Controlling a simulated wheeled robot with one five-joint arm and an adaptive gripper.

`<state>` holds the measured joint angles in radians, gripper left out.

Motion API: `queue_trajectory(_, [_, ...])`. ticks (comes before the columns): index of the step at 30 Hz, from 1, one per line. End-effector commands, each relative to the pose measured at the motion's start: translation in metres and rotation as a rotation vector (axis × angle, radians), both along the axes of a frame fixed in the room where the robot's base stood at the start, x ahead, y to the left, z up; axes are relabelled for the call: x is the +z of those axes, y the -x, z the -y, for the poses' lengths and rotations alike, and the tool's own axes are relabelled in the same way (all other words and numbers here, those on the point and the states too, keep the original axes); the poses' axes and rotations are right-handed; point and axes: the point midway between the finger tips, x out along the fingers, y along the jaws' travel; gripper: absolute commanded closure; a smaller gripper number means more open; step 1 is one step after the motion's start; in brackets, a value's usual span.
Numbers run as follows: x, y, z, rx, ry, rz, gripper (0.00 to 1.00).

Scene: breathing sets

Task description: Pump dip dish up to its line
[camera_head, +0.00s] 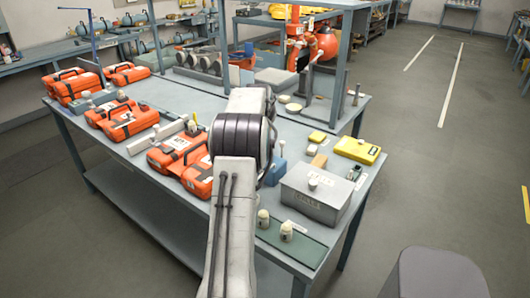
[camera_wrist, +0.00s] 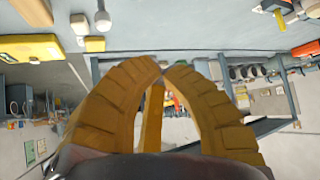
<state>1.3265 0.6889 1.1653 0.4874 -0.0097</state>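My gripper (camera_wrist: 162,70) shows in the wrist view as two ribbed yellow fingers. Their tips meet, with nothing seen between them. In the head view my own arm hides the gripper. I cannot pick out the dip dish or its line for sure. Two small pale round pieces (camera_head: 293,108) lie on the bench beyond my arm. A blue object (camera_head: 275,172) with a pale top stands just right of my arm, partly hidden by it. Two small cream bottles (camera_head: 286,231) stand on a green strip at the bench's near right corner.
The grey bench (camera_head: 160,95) carries several orange cases (camera_head: 130,120) at left. A grey lidded box (camera_head: 317,193) and a yellow case (camera_head: 357,150) stand at right. Posts and a raised shelf (camera_head: 300,25) rise at the back. Open floor (camera_head: 440,110) lies to the right.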

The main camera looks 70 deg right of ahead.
Motion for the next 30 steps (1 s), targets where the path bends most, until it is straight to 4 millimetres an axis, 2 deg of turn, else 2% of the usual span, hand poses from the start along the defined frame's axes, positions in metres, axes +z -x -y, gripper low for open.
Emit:
queue_trajectory(1, [-0.011,0.000,0.000,0.000,-0.001,0.000,1.00])
queue_trajectory(3, [-0.020,0.000,0.000,0.000,-0.001,0.000,1.00])
queue_trajectory(13, [-0.053,0.000,0.000,0.000,-0.001,0.000,1.00])
queue_trajectory(18, [-0.060,0.000,0.000,0.000,0.000,0.000,1.00])
queue_trajectory(28, [-0.060,0.000,0.000,0.000,0.000,0.000,1.00])
queue_trajectory(29, [-0.060,0.000,0.000,0.000,0.000,0.000,0.96])
queue_trajectory(30, [-0.060,0.000,0.000,0.000,0.000,0.000,1.00])
